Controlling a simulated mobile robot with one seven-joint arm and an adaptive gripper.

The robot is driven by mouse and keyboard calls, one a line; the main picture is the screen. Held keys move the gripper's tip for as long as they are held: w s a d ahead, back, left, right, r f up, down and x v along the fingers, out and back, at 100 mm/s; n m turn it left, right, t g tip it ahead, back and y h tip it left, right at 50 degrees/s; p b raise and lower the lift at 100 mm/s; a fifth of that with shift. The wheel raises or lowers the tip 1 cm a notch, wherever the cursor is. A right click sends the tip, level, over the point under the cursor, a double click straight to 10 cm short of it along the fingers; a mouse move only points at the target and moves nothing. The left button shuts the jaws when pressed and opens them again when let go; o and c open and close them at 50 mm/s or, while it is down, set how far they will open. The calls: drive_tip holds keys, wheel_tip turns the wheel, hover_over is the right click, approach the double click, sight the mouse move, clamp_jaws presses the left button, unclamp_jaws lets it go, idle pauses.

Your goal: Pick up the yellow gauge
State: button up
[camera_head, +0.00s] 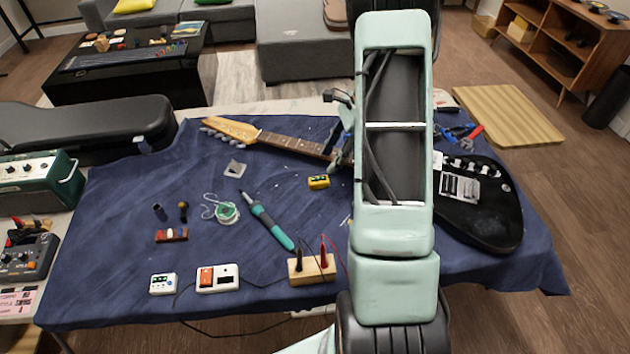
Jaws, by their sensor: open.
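The yellow gauge (318,181) is a small yellow block with a dark face. It lies on the blue cloth (130,240), just below the guitar neck and left of my arm. My arm's pale green links cross the right middle of the view and hide most of my gripper. A small part of my gripper (337,153) shows at the arm's left edge, over the end of the guitar neck. It is open, above and to the right of the gauge in the picture, and apart from it. Its fingertips are not clear.
A guitar neck (285,142) and black guitar body (490,212) lie behind and right. A teal soldering iron (268,225), solder spool (227,212), wooden block with clips (311,268) and white meter (218,278) lie left and in front. Cloth around the gauge is mostly clear.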

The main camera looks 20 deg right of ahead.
sight(319, 180)
drive_tip(key=x, duration=0.8)
drive_tip(key=shift+s+f, duration=0.1)
drive_tip(key=shift+f, duration=0.05)
clamp_jaws()
